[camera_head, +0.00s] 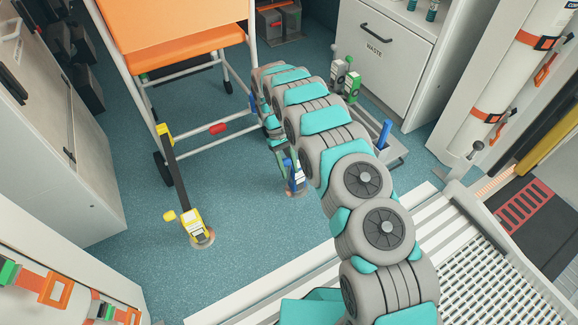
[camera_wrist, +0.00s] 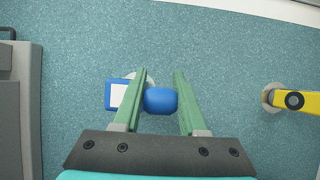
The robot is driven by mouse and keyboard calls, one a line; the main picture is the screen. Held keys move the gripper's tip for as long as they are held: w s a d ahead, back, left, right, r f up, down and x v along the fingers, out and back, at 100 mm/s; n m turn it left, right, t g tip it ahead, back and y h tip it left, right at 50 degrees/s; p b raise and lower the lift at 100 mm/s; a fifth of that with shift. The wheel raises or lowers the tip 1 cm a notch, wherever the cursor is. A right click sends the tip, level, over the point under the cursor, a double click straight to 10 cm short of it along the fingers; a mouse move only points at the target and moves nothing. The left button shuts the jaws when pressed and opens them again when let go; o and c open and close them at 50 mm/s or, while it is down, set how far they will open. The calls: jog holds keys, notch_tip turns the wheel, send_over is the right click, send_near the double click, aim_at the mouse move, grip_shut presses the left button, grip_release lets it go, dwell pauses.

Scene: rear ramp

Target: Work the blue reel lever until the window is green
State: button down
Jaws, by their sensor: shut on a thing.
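The blue reel (camera_head: 296,184) sits low on the floor just below my gripper (camera_head: 286,160) in the head view, partly hidden by my arm. In the wrist view its body shows as a blue block with a white panel (camera_wrist: 118,94), left of my fingers. The rounded blue lever end (camera_wrist: 160,100) lies between the two green fingers of my gripper (camera_wrist: 160,76), which are shut on it. No green shows on the reel; I cannot tell whether the white panel is the window.
A yellow reel (camera_head: 195,226) with a dark strap to the orange wheelchair (camera_head: 185,58) stands to the left. A grey base (camera_head: 392,154) with a blue upright handle (camera_head: 384,134) is right of my arm. White cabinets flank the blue floor. A ramp (camera_head: 495,270) lies at lower right.

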jog(key=shift+c, duration=2.4)
grip_release()
jog(key=shift+r, duration=0.1)
jog(key=shift+v, duration=3.95)
